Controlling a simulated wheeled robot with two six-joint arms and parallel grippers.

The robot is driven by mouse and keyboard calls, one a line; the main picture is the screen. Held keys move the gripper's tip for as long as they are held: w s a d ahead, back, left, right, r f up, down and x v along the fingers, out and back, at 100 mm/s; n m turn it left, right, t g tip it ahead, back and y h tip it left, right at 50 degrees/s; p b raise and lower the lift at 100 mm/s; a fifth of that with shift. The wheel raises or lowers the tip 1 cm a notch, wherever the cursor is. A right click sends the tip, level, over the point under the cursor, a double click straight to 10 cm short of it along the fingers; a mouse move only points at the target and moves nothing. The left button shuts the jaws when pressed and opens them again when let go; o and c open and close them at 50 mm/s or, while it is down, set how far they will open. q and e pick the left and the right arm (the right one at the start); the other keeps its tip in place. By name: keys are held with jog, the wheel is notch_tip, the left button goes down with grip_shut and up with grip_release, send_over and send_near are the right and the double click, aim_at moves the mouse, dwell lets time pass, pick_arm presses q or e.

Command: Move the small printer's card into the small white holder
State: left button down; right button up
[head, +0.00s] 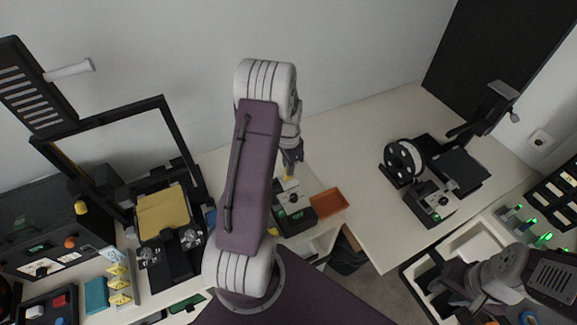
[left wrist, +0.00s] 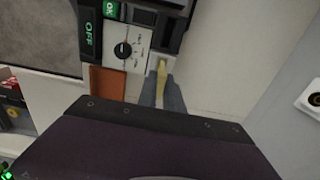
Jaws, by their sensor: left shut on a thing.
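A yellow card (left wrist: 162,78) is between the fingers of my left gripper (left wrist: 160,92) in the left wrist view. My left gripper (head: 291,162) is shut on it, with the card (head: 288,178) pointing down in the head view. Just beyond the card tip is a small white piece (left wrist: 157,62), beside a dark control box with a knob (left wrist: 122,50). I cannot tell whether the card touches the white piece or is inside it. The small printer (head: 462,168) stands at the right with its own control box (head: 430,203). My right gripper (head: 452,288) is at the lower right, its fingers unclear.
An orange tray (head: 329,202) lies right of the control box under my left gripper.

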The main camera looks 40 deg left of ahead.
pick_arm(q)
jog(key=shift+f+b, duration=0.5)
jog(key=shift+f, duration=0.35)
jog(key=c, duration=1.4)
grip_release()
notch_tip(320, 180, up, 9)
jog(key=shift+r+b, duration=0.1)
jog(key=shift+b, duration=0.85)
